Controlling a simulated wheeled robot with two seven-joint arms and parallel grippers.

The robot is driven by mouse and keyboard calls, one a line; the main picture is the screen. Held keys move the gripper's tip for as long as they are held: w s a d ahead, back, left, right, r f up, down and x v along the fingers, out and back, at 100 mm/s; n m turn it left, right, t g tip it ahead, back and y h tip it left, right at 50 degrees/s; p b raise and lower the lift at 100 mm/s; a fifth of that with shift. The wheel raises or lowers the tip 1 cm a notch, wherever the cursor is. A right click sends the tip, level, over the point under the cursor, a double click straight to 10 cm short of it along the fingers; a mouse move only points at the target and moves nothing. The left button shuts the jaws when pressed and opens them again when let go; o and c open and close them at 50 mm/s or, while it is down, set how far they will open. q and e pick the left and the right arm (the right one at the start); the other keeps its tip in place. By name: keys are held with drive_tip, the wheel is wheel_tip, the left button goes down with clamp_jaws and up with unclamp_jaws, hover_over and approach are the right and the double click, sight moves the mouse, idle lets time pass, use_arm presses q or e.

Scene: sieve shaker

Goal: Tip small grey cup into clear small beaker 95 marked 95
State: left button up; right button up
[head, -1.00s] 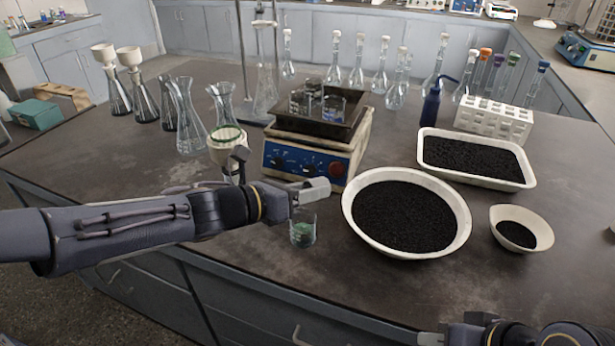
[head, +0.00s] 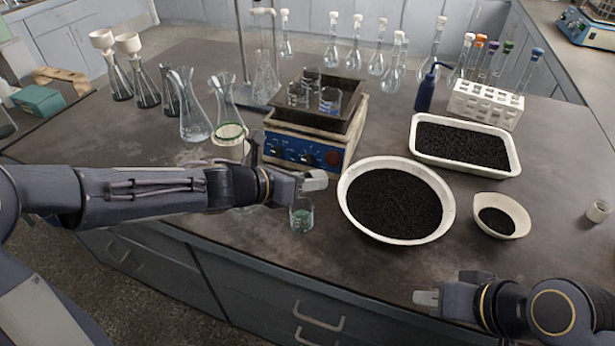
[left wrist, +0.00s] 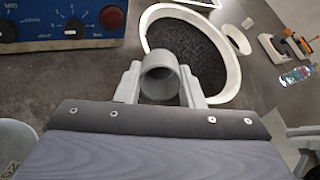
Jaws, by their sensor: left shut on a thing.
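My left gripper (head: 314,181) is shut on a small grey cup, which shows as a round grey opening between the fingers in the left wrist view (left wrist: 160,80). In the head view the gripper and cup appear just above a clear small beaker (head: 302,216) with something greenish in it. This beaker stands near the table's front edge, and I cannot read a mark on it. Several clear beakers (head: 331,103) stand on the hotplate-like device behind. My right gripper (head: 427,298) is empty at the lower right, in front of the table; its finger gap is unclear.
A large white bowl of black grains (head: 346,203) is right of the small beaker. The blue-fronted device (head: 300,151) and glass flasks (head: 194,118) stand behind my left arm.

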use_arm(q)
drive_tip(key=shift+w+d+r+g+y+p, duration=0.1)
drive_tip(key=shift+r+g+y+p, duration=0.35)
drive_tip(key=shift+p, duration=2.5)
drive_tip(key=shift+d+r+g+y+p, duration=0.1)
drive_tip(key=shift+g+y+p, duration=0.45)
drive_tip(key=shift+p, duration=2.35)
drive_tip(key=shift+w+d+r+g+y+p, duration=0.2)
drive_tip(key=shift+y+p, duration=0.6)
drive_tip(key=shift+p, duration=2.15)
drive_tip(key=shift+s+a+f+p, duration=0.1)
drive_tip(key=shift+s+a+p, duration=0.05)
drive_tip(key=shift+p, duration=0.3)
drive_tip(key=shift+f, duration=0.1)
